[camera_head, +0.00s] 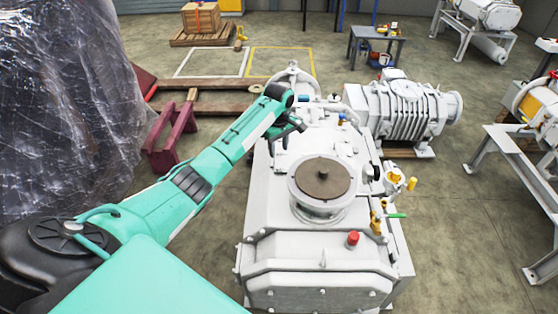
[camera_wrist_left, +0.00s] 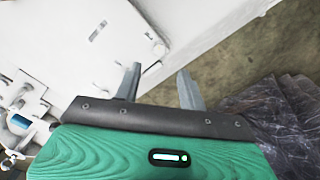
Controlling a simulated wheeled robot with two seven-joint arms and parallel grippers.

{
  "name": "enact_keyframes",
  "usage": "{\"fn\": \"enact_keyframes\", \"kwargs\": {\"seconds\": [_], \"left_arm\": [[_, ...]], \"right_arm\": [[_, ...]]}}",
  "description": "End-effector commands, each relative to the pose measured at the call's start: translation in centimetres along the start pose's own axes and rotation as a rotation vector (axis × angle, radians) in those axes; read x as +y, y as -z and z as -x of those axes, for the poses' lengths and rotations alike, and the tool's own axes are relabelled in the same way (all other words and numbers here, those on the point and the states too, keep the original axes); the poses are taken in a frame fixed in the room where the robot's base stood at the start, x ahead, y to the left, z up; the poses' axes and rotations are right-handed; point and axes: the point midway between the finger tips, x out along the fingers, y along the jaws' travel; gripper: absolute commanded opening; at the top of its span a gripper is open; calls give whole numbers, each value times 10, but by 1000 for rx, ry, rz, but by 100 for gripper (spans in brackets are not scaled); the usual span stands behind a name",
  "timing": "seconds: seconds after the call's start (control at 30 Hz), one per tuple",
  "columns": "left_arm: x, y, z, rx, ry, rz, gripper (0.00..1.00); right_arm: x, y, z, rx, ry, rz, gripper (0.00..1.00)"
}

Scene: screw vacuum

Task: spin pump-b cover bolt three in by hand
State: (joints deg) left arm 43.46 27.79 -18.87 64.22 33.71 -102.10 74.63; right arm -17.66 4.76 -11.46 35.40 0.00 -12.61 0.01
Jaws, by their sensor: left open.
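A large white pump (camera_head: 318,235) stands in the middle of the head view, with a round brown disc (camera_head: 322,178) on its top port. Small bolt heads show along its front plate; I cannot tell which is cover bolt three, nor whether this is pump-b. My left gripper (camera_head: 300,124) is over the pump's far left part, small and partly hidden by its wrist. In the left wrist view my left gripper (camera_wrist_left: 158,74) is open, with nothing between its two fingers. A white pump casing (camera_wrist_left: 70,45) lies beyond the fingers. My right gripper is not in view.
A ribbed white blower (camera_head: 405,112) stands behind right of the pump. A red valve cap (camera_head: 353,238), a green-handled valve (camera_head: 396,215) and a yellow fitting (camera_head: 411,184) stick out on the right. Plastic-wrapped goods (camera_head: 70,100) fill the left.

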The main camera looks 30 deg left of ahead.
Motion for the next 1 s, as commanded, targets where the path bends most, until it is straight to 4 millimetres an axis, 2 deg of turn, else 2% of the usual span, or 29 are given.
{"fn": "enact_keyframes", "kwargs": {"seconds": [0.2, 0.4, 0.57, 0.8, 1.0], "left_arm": [[0, 0, -43, -1, 3, 0, 41], [0, 0, -68, 0, 0, -1, 41], [0, 0, -76, 1, 0, -1, 41], [0, 0, -77, 1, -1, -1, 41], [0, 0, -76, 1, -1, -1, 2]], "right_arm": [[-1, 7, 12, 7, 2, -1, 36], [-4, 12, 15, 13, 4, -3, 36], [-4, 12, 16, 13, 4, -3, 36], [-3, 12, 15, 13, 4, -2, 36], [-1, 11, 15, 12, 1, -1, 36]]}}
